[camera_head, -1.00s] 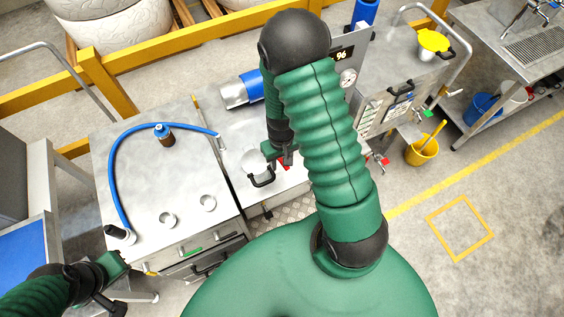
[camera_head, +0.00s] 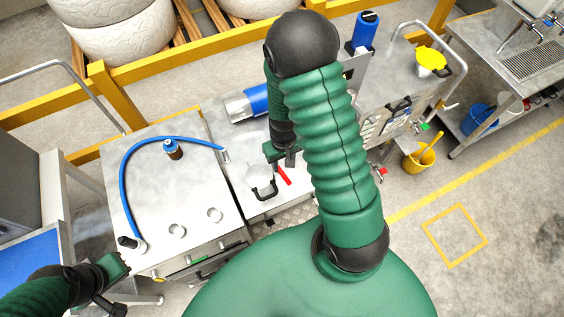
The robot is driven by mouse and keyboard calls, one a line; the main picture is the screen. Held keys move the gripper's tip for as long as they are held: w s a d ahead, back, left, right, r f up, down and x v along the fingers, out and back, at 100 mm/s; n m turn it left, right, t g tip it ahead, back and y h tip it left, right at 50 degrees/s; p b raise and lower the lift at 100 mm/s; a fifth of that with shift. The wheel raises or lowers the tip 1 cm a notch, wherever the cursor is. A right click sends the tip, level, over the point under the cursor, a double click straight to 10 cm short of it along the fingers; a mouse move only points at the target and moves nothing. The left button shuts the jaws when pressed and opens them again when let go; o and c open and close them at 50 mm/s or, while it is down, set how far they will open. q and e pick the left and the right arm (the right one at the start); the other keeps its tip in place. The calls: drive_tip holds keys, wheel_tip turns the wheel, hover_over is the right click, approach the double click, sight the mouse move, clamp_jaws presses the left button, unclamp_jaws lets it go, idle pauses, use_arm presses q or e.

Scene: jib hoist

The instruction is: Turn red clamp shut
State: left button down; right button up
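The red clamp (camera_head: 284,175) shows as a short, slanted red bar on the steel bench near the middle of the view. Its base and pivot are not clear. My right gripper (camera_head: 281,156) hangs from its green arm just above the red bar in the picture. Whether its fingers touch the bar or are open cannot be made out. My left gripper (camera_head: 119,283) is at the lower left, beyond the bench's front corner and far from the clamp. The state of its fingers is unclear.
A pale vessel with a black handle (camera_head: 264,190) is left of the clamp. My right arm hides the bench right of the clamp.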

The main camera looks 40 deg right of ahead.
wheel_tip(320, 180, up, 10)
drive_tip(key=p, duration=0.8)
drive_tip(key=shift+s, duration=0.1)
idle(0.3)
wheel_tip(320, 180, up, 17)
drive_tip(key=b, duration=0.3)
drive_tip(key=shift+f, duration=0.1)
